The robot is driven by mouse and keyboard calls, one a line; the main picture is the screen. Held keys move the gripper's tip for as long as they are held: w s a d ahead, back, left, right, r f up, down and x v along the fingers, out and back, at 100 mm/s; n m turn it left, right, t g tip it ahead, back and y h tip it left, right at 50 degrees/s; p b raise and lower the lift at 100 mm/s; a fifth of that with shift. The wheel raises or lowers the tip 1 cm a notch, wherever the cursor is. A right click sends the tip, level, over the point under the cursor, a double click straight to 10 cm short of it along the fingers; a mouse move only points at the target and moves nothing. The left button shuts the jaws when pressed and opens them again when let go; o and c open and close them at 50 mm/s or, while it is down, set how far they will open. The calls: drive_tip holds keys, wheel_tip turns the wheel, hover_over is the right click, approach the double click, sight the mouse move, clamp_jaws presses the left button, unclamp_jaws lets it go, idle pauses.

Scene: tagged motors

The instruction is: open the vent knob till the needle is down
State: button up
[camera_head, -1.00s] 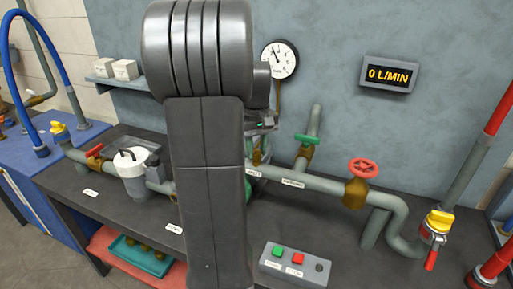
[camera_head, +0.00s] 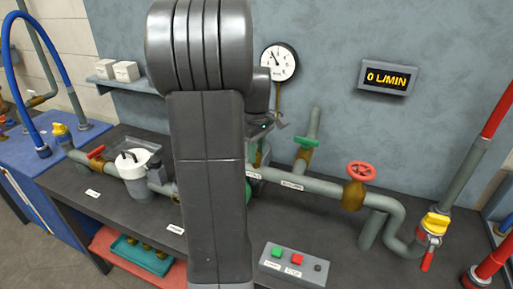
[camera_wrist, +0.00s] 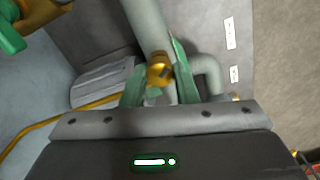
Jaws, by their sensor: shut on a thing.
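The small brass vent knob (camera_wrist: 159,66) sits on the grey pipe in the wrist view. My gripper (camera_wrist: 160,76) has its two green fingers on either side of it and is shut on it. In the head view my arm hides the knob, and only part of my gripper's wrist shows beside the arm. The round white pressure gauge (camera_head: 279,61) hangs on the wall behind. Its thin needle points to the upper left; the exact reading is too small to tell.
A grey pipe (camera_head: 324,187) runs along the dark bench, with a green-handled valve (camera_head: 306,140) and a red handwheel (camera_head: 361,171). A button box (camera_head: 293,264) stands in front. The wall display (camera_head: 387,77) reads 0 L/MIN. A white-lidded filter (camera_head: 133,172) stands left.

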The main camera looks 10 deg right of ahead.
drive_tip(key=n+p, duration=0.1)
drive_tip(key=n, duration=0.5)
drive_tip(key=shift+r+n, duration=0.1)
drive_tip(key=shift+n, duration=0.2)
drive_tip(key=n+p, duration=0.1)
drive_tip(key=n, duration=0.4)
drive_tip(key=shift+n, duration=0.4)
drive_tip(key=o, duration=1)
wheel_tip(320, 180, up, 14)
